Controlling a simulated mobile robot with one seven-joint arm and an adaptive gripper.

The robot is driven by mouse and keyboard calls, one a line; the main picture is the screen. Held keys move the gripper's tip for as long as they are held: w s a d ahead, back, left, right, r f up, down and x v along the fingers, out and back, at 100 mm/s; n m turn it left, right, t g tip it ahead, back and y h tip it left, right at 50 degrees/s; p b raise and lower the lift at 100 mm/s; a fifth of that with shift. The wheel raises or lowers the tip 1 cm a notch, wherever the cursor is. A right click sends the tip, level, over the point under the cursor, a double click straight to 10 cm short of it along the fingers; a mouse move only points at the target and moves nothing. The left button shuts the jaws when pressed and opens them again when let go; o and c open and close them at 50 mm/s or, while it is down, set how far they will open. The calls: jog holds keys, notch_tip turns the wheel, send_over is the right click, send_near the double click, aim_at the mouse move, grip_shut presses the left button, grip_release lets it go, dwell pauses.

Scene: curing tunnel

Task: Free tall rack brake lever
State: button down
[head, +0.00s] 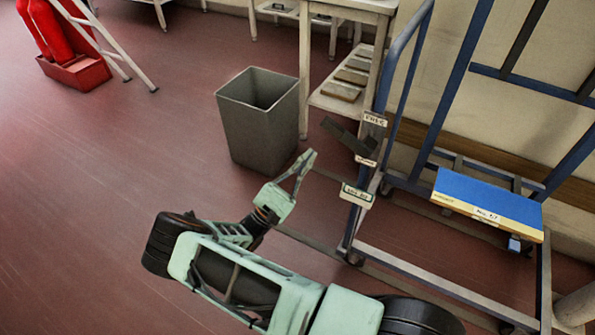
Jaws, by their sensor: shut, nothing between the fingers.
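The tall rack (447,95) is a blue frame on the right, with grey lower rails. A dark brake lever (343,135) sticks out from its near left post, tilted up toward the left. A small tag above it reads "FREE" (374,119). A lower tag (357,195) on the same post has lettering too small to read surely. My mint-green gripper (311,156) is shut and empty. It is left of the post, below the lever, and appears apart from it.
A grey bin (258,117) stands just behind my gripper. A blue-topped numbered panel (488,205) sits in the rack. A pale shelf table (350,10) stands behind. Red extinguishers (50,30) and a white ladder (115,50) are far left. The left floor is clear.

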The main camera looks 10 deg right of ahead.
aim_at(327, 131)
jog(key=d+r, duration=0.3)
jog(key=r, duration=0.2)
jog(key=shift+r, duration=0.2)
notch_tip(327, 131, up, 2)
jog(key=m+g+p, duration=0.1)
jog(key=m+g, duration=0.3)
jog(key=shift+d+r+m+h, duration=0.1)
jog(key=shift+r+m+h, duration=0.05)
jog(key=shift+m+h, duration=0.2)
jog(key=shift+f, duration=0.2)
